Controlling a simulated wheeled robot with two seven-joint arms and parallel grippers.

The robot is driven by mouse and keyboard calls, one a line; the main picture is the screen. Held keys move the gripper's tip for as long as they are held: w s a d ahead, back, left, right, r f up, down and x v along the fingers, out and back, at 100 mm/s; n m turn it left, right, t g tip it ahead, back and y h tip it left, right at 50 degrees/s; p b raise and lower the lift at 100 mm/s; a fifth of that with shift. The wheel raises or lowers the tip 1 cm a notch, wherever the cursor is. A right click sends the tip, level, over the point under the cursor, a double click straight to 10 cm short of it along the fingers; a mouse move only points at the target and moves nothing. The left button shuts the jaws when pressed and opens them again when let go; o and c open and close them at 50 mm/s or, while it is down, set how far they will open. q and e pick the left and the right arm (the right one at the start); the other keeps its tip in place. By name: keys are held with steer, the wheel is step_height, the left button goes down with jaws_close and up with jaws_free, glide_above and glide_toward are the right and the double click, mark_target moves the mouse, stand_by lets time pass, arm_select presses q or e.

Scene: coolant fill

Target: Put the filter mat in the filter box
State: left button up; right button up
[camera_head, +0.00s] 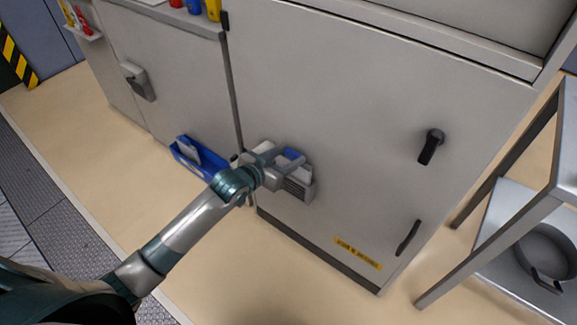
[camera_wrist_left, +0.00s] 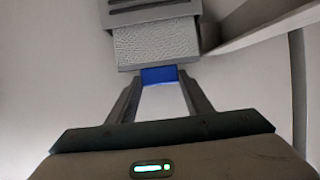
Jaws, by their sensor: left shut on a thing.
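The filter mat (camera_wrist_left: 155,45) is a pale, textured panel with a blue edge or tab (camera_wrist_left: 160,75). My left gripper (camera_wrist_left: 163,86) is shut on that blue part. In the head view the gripper (camera_head: 287,163) is at the filter box (camera_head: 298,188), a grey slatted box on the cabinet door, and partly covers it. In the left wrist view the slatted face of the box (camera_wrist_left: 150,10) lies beyond the mat, and the mat overlaps the box's outline. I cannot tell how deep the mat sits in the box. My right gripper is out of view.
A blue bin (camera_head: 183,163) with a pale flat thing in it is left of the box, low by the cabinet. The cabinet door has a black handle (camera_head: 431,146). A metal rack (camera_head: 535,205) with a round pan stands at the right. Open floor lies in front.

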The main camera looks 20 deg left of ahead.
arm_select(q)
step_height(320, 180, down, 4)
steer(key=shift+w+f+b, duration=0.15)
steer(key=shift+f+b, duration=0.1)
steer(key=shift+b, duration=0.15)
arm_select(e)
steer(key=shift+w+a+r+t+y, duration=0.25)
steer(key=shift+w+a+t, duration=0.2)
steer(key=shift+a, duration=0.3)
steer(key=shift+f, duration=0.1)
arm_select(q)
steer(key=o, duration=1.5)
steer(key=shift+f, duration=0.15)
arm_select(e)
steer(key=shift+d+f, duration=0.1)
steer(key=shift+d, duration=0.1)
arm_select(q)
steer(key=shift+r, duration=0.2)
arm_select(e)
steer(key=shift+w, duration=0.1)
arm_select(q)
steer(key=p+v, duration=0.1)
steer(key=v, duration=1.1)
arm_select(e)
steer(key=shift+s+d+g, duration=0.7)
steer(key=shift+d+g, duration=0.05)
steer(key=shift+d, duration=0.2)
arm_select(q)
steer(key=shift+d, duration=0.1)
